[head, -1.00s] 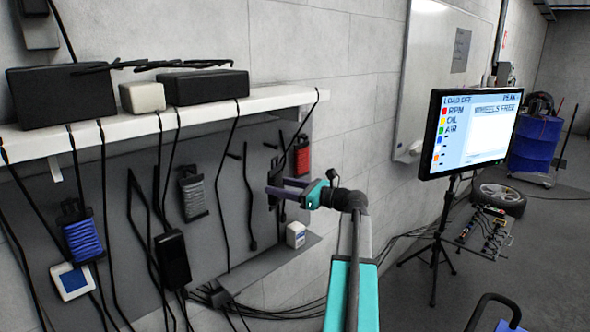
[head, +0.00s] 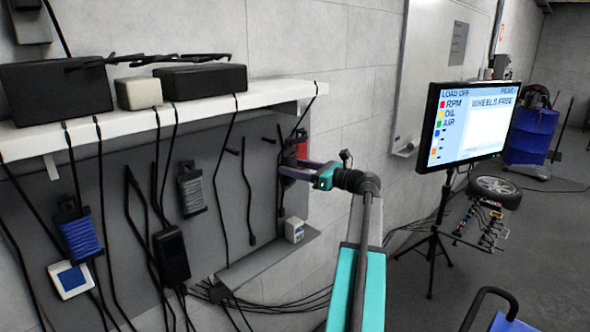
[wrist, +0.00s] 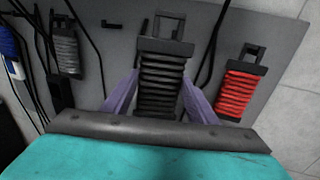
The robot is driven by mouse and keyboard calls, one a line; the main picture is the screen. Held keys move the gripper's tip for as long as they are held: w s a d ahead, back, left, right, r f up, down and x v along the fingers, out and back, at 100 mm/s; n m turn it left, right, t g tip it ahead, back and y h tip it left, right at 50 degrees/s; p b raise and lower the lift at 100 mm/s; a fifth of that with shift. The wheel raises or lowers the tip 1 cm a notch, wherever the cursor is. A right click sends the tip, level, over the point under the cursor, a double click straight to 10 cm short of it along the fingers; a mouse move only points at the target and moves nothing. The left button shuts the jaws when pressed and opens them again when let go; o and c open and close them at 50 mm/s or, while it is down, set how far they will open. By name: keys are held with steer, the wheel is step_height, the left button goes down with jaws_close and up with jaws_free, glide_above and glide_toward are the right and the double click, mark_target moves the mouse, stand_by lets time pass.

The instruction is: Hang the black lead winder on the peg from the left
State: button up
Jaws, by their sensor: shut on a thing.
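The black lead winder (wrist: 162,82) is upright between the purple fingers of my gripper (wrist: 158,92) in the wrist view, its open loop at the top. My gripper (head: 287,169) is shut on it and is in front of the grey wall panel in the head view. The winder is mostly hidden there by the fingers. A short dark peg (head: 232,152) sticks out of the panel left of my gripper. A similar short dark piece (wrist: 112,24) shows left of the winder's loop in the wrist view. I cannot tell whether the loop touches any peg.
A red winder (wrist: 238,88) hangs close on the right, partly hidden in the head view (head: 302,149). A grey winder (head: 192,192) and a blue winder (head: 80,236) hang to the left. Black cables hang from the white shelf (head: 180,117). A small white box (head: 294,230) stands below.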

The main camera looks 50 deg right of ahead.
steer(key=shift+w, duration=0.15)
steer(key=w+f+b, duration=0.1)
steer(key=w+b, duration=0.1)
steer(key=w, duration=0.7)
steer(key=shift+d+f, duration=0.2)
steer(key=shift+d, duration=0.1)
stand_by(1.2)
steer(key=shift+w+f, duration=0.1)
steer(key=shift+w, duration=0.05)
stand_by(0.6)
steer(key=o, duration=1.3)
steer(key=s+d+b, duration=0.1)
steer(key=s, duration=0.3)
steer(key=s+b, duration=0.2)
steer(key=s, duration=0.3)
steer(key=s+d+b, duration=0.1)
steer(key=s, duration=0.3)
steer(key=shift+s+d+b, duration=0.35)
steer(key=shift+b, duration=0.05)
